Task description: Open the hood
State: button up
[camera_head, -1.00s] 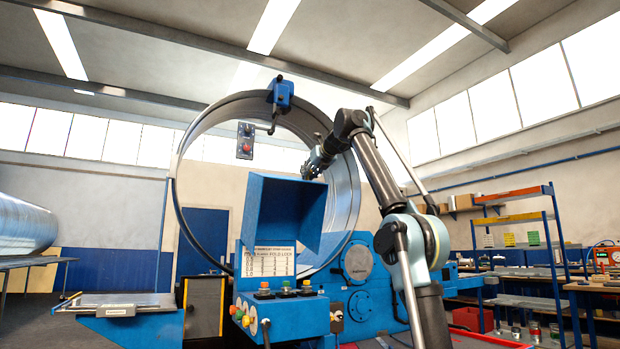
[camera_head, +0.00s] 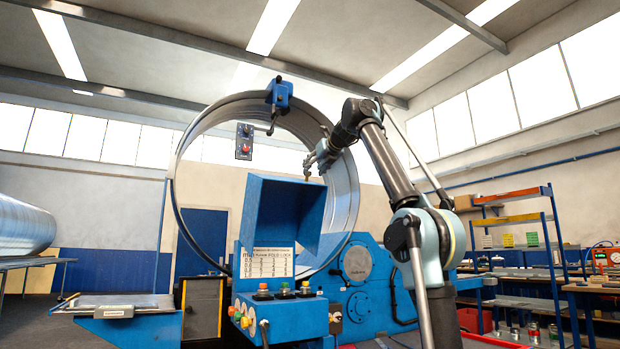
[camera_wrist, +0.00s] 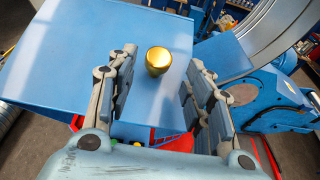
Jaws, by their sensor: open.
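The blue hood (camera_head: 284,213) stands on the machine's front housing, above the control panel, with its dark blue hollow side facing the head camera. In the wrist view its light blue outer face (camera_wrist: 75,65) fills the middle and left. A gold knob (camera_wrist: 158,60) sticks out from that face. My gripper (camera_head: 308,168) is at the hood's upper right edge in the head view. In the wrist view my gripper (camera_wrist: 160,72) is open, one finger on each side of the knob, with visible gaps. The knob is not held. Its depth relative to the fingertips is hard to tell.
A large metal ring (camera_head: 347,190) rises behind the hood, close to my arm. A control panel with coloured buttons (camera_head: 283,292) is below the hood. A small hanging box with a red button (camera_head: 244,142) is left of my gripper. Shelving (camera_head: 518,240) stands at right.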

jog(key=v, duration=0.6)
jog(key=shift+s+d, duration=0.1)
jog(key=shift+s, duration=0.05)
